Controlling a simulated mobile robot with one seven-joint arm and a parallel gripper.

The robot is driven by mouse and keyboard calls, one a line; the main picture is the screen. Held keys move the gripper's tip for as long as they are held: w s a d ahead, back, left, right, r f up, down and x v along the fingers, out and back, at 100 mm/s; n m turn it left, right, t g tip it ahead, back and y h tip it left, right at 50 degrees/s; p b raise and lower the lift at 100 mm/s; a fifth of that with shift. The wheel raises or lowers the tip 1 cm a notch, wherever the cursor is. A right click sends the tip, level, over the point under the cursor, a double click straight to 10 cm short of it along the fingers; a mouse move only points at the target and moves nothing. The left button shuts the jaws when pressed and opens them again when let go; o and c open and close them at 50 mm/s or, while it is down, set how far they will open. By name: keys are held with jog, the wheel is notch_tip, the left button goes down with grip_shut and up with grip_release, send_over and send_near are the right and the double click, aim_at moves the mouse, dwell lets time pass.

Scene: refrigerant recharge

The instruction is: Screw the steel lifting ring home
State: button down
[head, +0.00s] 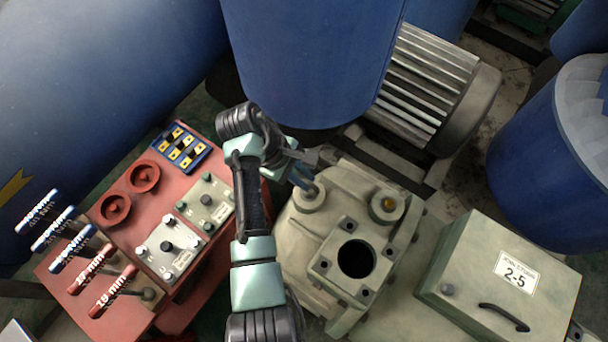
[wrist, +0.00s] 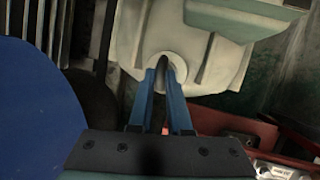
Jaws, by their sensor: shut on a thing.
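My gripper (head: 304,184) reaches over the pale green machine housing (head: 292,250), its blue fingers pointing down at the round boss (head: 309,201) on the housing's upper left. In the wrist view my gripper (wrist: 166,78) is shut on the dark steel lifting ring (wrist: 162,64), seen nearly edge-on between the fingertips. The ring stands over the round pale boss (wrist: 178,62). Its lower end is hidden, so I cannot tell how deep it sits. In the head view the ring cannot be made out behind the fingers.
A blue tank (head: 310,60) hangs close above my gripper. A red control panel (head: 130,240) is left; a green box (head: 500,275) is right.

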jog(key=m, duration=0.1)
jog(key=m+g+p, duration=0.1)
jog(key=shift+w+r+m, duration=0.15)
jog(key=shift+m, duration=0.15)
jog(key=m, duration=0.1)
jog(key=m+g, duration=0.1)
jog(key=m, duration=0.1)
jog(key=shift+w+d+m+g+y, duration=0.1)
jog(key=shift+w+m+g+y, duration=0.1)
jog(key=shift+m+g+y, duration=0.15)
jog(key=m, duration=0.2)
jog(key=m+g+y+b, duration=0.1)
jog(key=m, duration=0.1)
jog(key=shift+w+d, duration=0.15)
jog(key=shift+w, duration=0.05)
jog(key=shift+m+g+y, duration=0.35)
jog(key=shift+m+y, duration=0.1)
jog(key=shift+m, duration=0.4)
jog(key=shift+w+d, duration=0.1)
jog(key=c, duration=0.9)
grip_release()
jog(key=shift+o, duration=0.2)
